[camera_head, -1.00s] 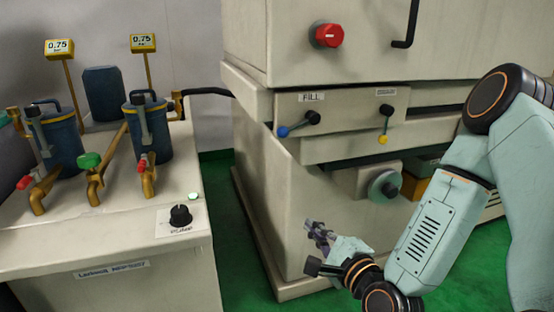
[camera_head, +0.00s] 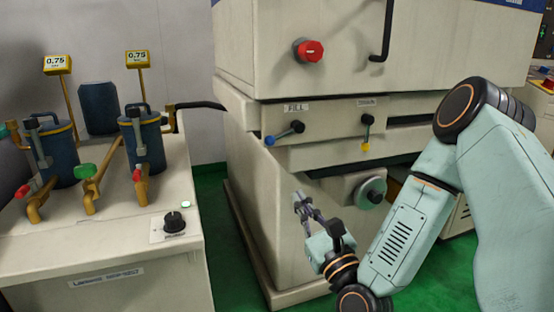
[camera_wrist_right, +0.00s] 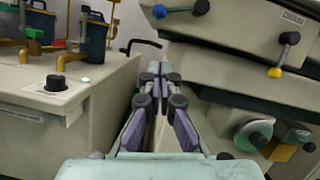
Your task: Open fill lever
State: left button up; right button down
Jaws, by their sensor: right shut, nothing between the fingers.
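The fill lever (camera_head: 285,133) is a black-hubbed lever with a blue knob at its left end, under the FILL label on the front of the beige machine. It lies nearly level, its blue end slightly lower. It also shows at the top of the right wrist view (camera_wrist_right: 180,10). My right gripper (camera_head: 302,200) is below the lever, apart from it, pointing up in front of the machine's lower body. Its fingers are together with nothing between them; they also show in the right wrist view (camera_wrist_right: 158,72). My left gripper is not in view.
A second lever with a yellow knob (camera_head: 366,146) hangs down to the right of the fill lever. A red knob (camera_head: 308,50) is above and a round handwheel (camera_head: 371,192) below. At left stands a pump cabinet (camera_head: 100,280) with blue filter canisters (camera_head: 144,145). Green floor lies between.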

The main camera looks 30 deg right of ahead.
jog(key=b, duration=0.2)
send_near(270, 145)
jog(key=w+d+f, duration=0.2)
jog(key=w, duration=0.3)
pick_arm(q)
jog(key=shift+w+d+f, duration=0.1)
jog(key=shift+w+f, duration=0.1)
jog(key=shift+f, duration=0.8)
pick_arm(e)
jog(key=shift+w+r, duration=0.4)
jog(key=shift+r, duration=0.35)
jog(key=shift+w+r, duration=0.45)
jog(key=shift+r, duration=0.3)
jog(key=shift+d, duration=0.1)
jog(key=shift+r, duration=0.1)
jog(key=shift+a+r, duration=0.25)
jog(key=shift+r, duration=0.05)
jog(key=shift+w+a+r, duration=0.1)
jog(key=shift+a+r, duration=0.15)
jog(key=shift+a, duration=0.1)
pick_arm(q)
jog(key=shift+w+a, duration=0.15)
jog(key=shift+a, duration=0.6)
pick_arm(e)
jog(key=shift+d+f, duration=0.1)
jog(key=shift+d, duration=0.05)
